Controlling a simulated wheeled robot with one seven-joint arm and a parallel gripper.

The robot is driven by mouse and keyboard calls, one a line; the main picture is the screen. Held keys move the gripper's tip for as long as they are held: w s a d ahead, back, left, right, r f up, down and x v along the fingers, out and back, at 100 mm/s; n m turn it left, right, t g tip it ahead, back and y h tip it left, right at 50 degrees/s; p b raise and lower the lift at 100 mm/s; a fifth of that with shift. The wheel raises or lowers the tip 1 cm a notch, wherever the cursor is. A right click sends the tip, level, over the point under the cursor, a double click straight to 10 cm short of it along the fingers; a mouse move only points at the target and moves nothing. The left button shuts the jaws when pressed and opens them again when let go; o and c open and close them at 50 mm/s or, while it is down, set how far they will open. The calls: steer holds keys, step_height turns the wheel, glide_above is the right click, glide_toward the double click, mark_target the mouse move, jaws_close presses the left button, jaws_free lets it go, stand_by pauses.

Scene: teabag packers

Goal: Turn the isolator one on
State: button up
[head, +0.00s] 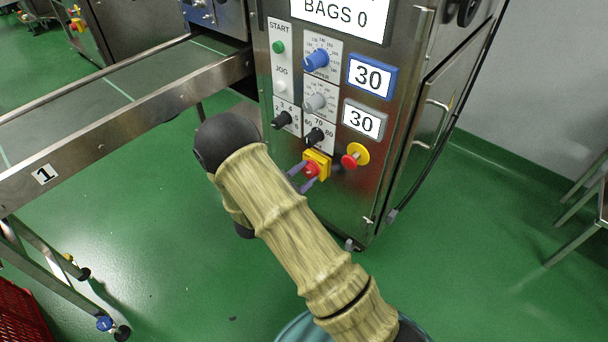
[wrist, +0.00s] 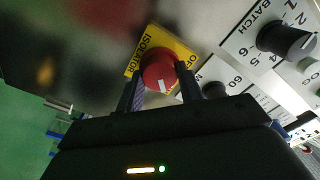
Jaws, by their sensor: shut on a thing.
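The isolator (head: 322,158) is a red knob on a square yellow plate, low on the front of the steel machine (head: 380,120) beside the conveyor labelled 1. In the wrist view the red knob (wrist: 157,66) has a white mark on its lower edge, and the yellow plate reads ISOLATOR and OFF. My gripper (wrist: 161,78) is shut on the knob, one dark finger on each side. In the head view my gripper (head: 310,173) reaches the knob from the left, and my arm hides part of the floor. Other lettering on the plate is hidden.
A red button on a round yellow base (head: 355,155) sits just right of the isolator. Black dials (head: 314,136) and blue and grey displays (head: 371,77) are above. The conveyor (head: 120,95) runs at the left.

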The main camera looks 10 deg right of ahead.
steer(key=shift+f, duration=0.1)
steer(key=o, duration=1)
steer(key=shift+a, duration=0.1)
steer(key=p+v, duration=0.6)
steer(key=v, duration=1.1)
steer(key=shift+s, duration=0.15)
steer(key=shift+a, duration=0.1)
